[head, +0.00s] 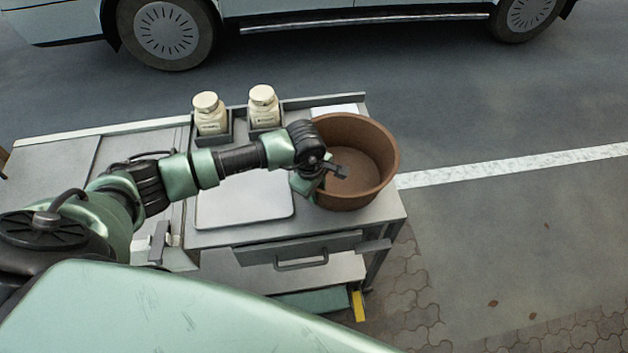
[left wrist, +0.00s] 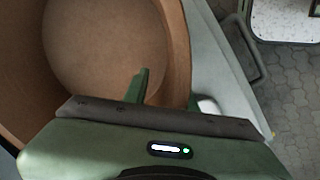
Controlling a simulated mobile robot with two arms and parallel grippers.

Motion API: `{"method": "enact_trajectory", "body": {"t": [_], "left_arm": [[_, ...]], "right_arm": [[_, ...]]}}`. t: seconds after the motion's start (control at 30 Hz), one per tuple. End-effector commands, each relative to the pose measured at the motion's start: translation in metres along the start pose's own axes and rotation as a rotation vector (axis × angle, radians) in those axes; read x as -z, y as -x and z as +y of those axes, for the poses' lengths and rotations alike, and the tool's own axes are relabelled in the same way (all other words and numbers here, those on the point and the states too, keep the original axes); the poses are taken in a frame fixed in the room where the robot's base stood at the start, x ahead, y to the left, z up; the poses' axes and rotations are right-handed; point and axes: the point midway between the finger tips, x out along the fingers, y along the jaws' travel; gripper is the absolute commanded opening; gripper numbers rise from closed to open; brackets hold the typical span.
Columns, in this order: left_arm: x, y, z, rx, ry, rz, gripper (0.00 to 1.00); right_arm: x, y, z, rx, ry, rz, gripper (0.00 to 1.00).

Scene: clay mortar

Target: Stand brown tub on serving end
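The brown tub (head: 381,150) is a wide, round, empty bowl. It is upright at the right end of the grey cart top (head: 384,212), and I cannot tell if its base touches the top. My left gripper (head: 330,172) is at the tub's left front rim. In the left wrist view one green finger (left wrist: 138,87) shows inside the tub (left wrist: 178,50), near its wall. My right gripper is not in view.
Two cream jars (head: 210,113) (head: 264,106) stand in dark holders at the cart's back. A pale flat board (head: 245,207) lies left of the tub. A drawer handle (head: 301,263) sticks out in front. A parked vehicle (head: 225,15) is beyond.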

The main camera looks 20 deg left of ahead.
Motion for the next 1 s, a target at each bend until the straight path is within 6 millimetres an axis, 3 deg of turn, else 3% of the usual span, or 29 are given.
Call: {"method": "enact_trajectory", "body": {"t": [0.3, 0.5, 0.7, 1.0], "left_arm": [[0.001, 0.065, 0.000, -0.007, -0.003, 0.001, 0.27], [0.001, 0.097, 0.000, -0.004, -0.001, 0.001, 0.27], [0.000, 0.109, 0.000, -0.001, 0.000, 0.000, 0.27], [-0.003, 0.108, -0.001, -0.001, 0.000, -0.011, 0.27]], "right_arm": [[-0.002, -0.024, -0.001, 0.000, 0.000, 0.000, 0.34], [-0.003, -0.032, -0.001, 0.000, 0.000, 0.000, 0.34], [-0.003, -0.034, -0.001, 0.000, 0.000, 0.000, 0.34], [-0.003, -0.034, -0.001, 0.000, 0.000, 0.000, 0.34]]}}
